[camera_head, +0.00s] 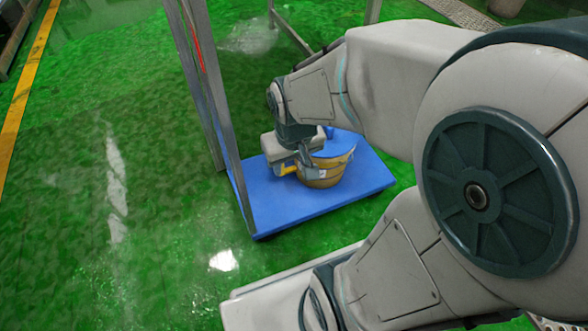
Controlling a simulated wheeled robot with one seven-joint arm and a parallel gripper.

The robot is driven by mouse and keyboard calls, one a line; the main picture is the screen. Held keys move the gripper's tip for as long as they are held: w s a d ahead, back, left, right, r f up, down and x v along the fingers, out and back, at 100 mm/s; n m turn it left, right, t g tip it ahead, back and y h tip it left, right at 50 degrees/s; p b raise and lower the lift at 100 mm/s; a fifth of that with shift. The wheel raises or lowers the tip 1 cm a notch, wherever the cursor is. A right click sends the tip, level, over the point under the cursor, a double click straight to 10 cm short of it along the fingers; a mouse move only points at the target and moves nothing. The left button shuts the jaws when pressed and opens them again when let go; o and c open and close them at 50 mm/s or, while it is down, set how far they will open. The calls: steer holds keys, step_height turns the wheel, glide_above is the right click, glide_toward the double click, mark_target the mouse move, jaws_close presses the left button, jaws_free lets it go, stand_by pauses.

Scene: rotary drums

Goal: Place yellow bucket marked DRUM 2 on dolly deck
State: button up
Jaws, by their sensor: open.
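The yellow bucket (322,178) has a blue top and sits over the blue deck of the dolly (290,207), seemingly resting on it. No DRUM 2 marking can be read at this size. My gripper (306,162) is at the left side of the bucket, close to its rim, and it is open. The wrist hides part of the bucket's top and the far part of the deck. I cannot tell whether the fingers touch the bucket.
The dolly's tall grey handle frame (212,110) rises at the deck's left edge, close to my wrist. The green floor (110,230) is clear to the left, with wet shiny patches. A yellow line (22,95) runs along the far left. A drain grate (465,14) lies at the back.

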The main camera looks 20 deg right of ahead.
steer(key=shift+g, duration=0.6)
steer(key=s+r, duration=0.1)
steer(key=s, duration=0.2)
steer(key=s+a+r, duration=0.1)
steer(key=s, duration=0.1)
steer(key=shift+s+a+r, duration=0.1)
steer(key=shift+r, duration=0.25)
steer(key=shift+c, duration=0.9)
